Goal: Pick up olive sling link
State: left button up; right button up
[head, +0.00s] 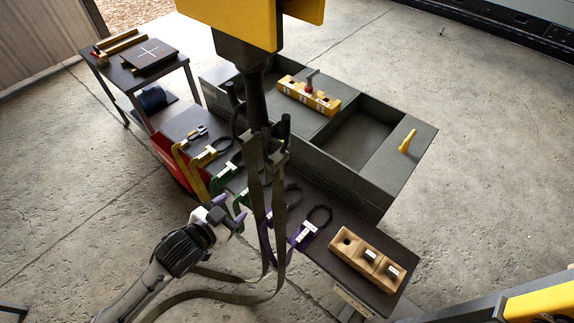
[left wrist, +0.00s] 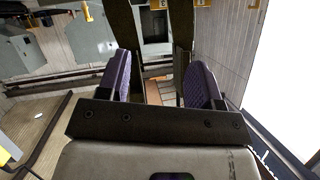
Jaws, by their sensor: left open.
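An olive sling (head: 280,190) hangs from black hooks under a yellow hoist block (head: 235,20) in the head view. Its straps run down past the bench, and slack lengths curve toward my left arm. I cannot make out a separate olive link on it. My left gripper (head: 231,210), with purple finger pads, is open just left of the hanging straps. In the left wrist view, two dark straps (left wrist: 182,25) stand beyond the open fingers (left wrist: 163,88). Nothing is visibly held between the pads. My right gripper is not in view.
Yellow, green and purple labelled links (head: 305,232) lie along the bench edge. A tan block (head: 345,247) with holes sits at its right end. A grey open enclosure (head: 300,140) holds a yellow block (head: 310,95). A side table (head: 178,62) stands upper left.

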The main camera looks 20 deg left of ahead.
aim_at(275, 170)
pick_arm(q)
jog(key=d+r+t+h, duration=0.3)
jog(key=r+h, duration=0.1)
jog(key=r, duration=0.2)
jog(key=shift+n, duration=0.4)
jog(key=x, duration=0.8)
jog(key=shift+d, duration=0.1)
jog(key=shift+x, duration=3.25)
jog(key=shift+d+r, duration=0.1)
jog(key=shift+d, duration=0.05)
jog(key=shift+s, duration=0.1)
grip_shut()
